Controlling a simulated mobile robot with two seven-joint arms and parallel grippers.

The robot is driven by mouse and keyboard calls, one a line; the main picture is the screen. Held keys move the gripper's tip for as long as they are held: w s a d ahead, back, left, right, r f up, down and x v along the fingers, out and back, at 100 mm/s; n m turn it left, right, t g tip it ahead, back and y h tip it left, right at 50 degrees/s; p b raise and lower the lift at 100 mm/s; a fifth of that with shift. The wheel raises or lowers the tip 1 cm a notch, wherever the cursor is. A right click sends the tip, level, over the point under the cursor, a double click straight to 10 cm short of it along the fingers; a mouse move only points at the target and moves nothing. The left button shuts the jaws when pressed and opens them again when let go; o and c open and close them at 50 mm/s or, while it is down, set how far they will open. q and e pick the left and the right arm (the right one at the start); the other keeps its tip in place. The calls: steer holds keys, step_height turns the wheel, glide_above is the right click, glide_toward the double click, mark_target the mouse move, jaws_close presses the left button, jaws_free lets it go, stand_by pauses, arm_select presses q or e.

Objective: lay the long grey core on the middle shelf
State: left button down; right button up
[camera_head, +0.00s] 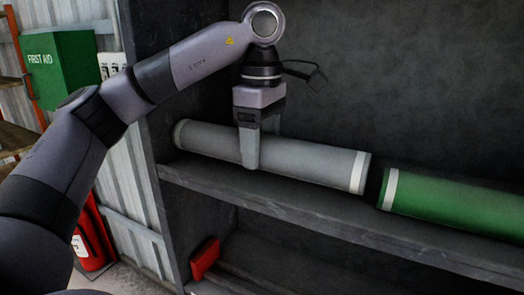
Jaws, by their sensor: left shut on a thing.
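The long grey core (312,166) has pale bands near its ends and lies lengthwise along the middle shelf (290,205). My left gripper (254,150) comes down from above and is shut on the grey core, left of its middle. One finger shows on the near side of the core; the other is mostly hidden behind it. The core looks level and very close to the shelf board; I cannot tell whether it touches. My right gripper is not in view.
A green core (455,202) lies on the same shelf just right of the grey one, with a small gap. A red object (205,258) sits on the level below. A green first aid box (60,68) and a red extinguisher (92,240) are at left, outside the shelf's side panel.

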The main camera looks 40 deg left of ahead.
arm_select(q)
steer(key=shift+w+f, duration=0.2)
steer(key=shift+f, duration=0.6)
steer(key=shift+c, duration=0.5)
jaws_free()
steer(key=shift+r, duration=3.75)
